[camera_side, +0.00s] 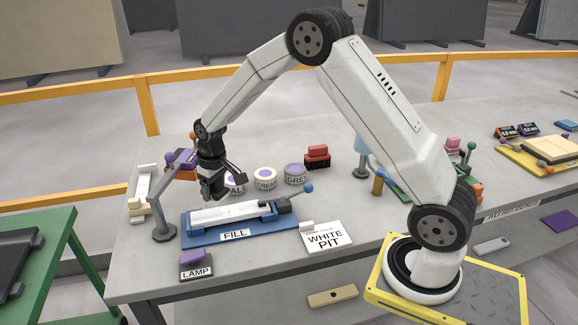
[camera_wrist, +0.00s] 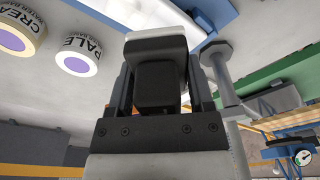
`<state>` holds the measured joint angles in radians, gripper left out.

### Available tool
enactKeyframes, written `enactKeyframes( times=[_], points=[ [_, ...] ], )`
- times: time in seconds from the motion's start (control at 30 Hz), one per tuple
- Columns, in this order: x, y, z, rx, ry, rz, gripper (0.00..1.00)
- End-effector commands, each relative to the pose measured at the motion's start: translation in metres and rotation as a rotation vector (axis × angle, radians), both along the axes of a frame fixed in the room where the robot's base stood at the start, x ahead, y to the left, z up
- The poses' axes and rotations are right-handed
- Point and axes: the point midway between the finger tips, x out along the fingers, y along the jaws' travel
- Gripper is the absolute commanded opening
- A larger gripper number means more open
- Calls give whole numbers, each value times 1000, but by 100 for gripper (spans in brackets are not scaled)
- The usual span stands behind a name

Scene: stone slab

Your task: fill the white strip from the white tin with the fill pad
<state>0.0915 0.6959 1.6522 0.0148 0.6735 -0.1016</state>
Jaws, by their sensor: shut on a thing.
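My gripper (camera_side: 214,184) is shut on a dark block with a pale end, which looks like the fill pad (camera_wrist: 157,85). It is over the left end of the white strip (camera_side: 238,212), which lies in a blue fixture labelled FILL (camera_side: 275,234). I cannot tell whether the pad touches the strip. Behind stand three tins with lilac tops: the pale tin (camera_side: 238,188), partly hidden by my gripper, the cream tin (camera_side: 265,179) and the grey tin (camera_side: 295,175). No tin label reads white. The pale tin (camera_wrist: 77,58) and cream tin (camera_wrist: 18,38) also show in the wrist view.
A WHITE PIT card (camera_side: 325,240) lies right of the fixture. A lamp switch box (camera_side: 196,265) sits in front, and a grey stand (camera_side: 163,228) rises at the left. A red and black block (camera_side: 317,157) stands behind. The bench front centre is clear.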

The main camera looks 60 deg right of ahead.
Motion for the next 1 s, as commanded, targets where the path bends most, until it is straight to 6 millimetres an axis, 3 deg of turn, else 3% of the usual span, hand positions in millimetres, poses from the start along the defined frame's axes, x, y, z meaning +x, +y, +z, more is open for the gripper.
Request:
enactKeyframes(
  times=[0.67,0.7,0.73,0.77,1.0],
  points=[
    [0,0,-67,0,2,0,20],
    [-1,-2,-70,0,1,-1,13],
    [-3,-5,-66,0,-2,-3,12],
    [-6,-7,-67,0,0,-3,3],
    [-21,-23,-70,0,1,-2,3]
  ],
)
